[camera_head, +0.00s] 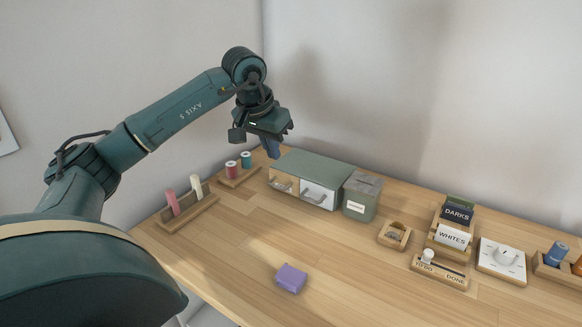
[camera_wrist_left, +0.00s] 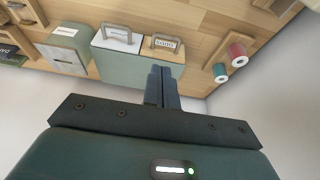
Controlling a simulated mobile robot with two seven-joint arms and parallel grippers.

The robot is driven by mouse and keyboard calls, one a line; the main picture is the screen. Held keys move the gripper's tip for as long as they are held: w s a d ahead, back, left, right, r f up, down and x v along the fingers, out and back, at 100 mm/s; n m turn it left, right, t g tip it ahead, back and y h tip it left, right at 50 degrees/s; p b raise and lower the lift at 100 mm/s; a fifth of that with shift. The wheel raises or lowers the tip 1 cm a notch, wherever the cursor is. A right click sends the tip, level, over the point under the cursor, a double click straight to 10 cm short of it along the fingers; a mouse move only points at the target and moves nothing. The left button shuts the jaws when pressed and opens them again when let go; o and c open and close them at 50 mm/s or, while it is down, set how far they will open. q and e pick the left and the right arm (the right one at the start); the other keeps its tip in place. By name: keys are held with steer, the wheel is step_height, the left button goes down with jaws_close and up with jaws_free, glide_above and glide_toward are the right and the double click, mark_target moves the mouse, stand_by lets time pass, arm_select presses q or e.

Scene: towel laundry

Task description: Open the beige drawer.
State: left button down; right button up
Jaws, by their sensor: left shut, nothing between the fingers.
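The drawer box (camera_head: 318,168) has a grey-green top and stands against the back wall. Its beige drawer (camera_head: 281,185) is the left one in the head view, beside a white drawer (camera_head: 320,197); both have metal handles and look closed. In the left wrist view the beige drawer (camera_wrist_left: 160,54) shows right of the white drawer (camera_wrist_left: 112,44), with a labelled handle (camera_wrist_left: 164,42). My left gripper (camera_head: 273,150) is shut and empty, fingers pointing down, above the box's left back end and apart from the handle. My right gripper is out of view.
Thread spools (camera_head: 232,166) on a wooden holder stand left of the box. A grey-green lidded bin (camera_head: 361,196) stands close on its right. A purple block (camera_head: 291,278) lies in front. The table (camera_head: 240,235) before the drawers is clear.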

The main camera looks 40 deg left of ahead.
mark_target(292, 176)
arm_select(q)
steer(key=x, duration=0.8)
steer(key=shift+a+f, duration=0.2)
steer(key=shift+f, duration=0.2)
steer(key=shift+w+f, duration=0.2)
steer(key=shift+f, duration=0.2)
steer(key=shift+d, duration=0.1)
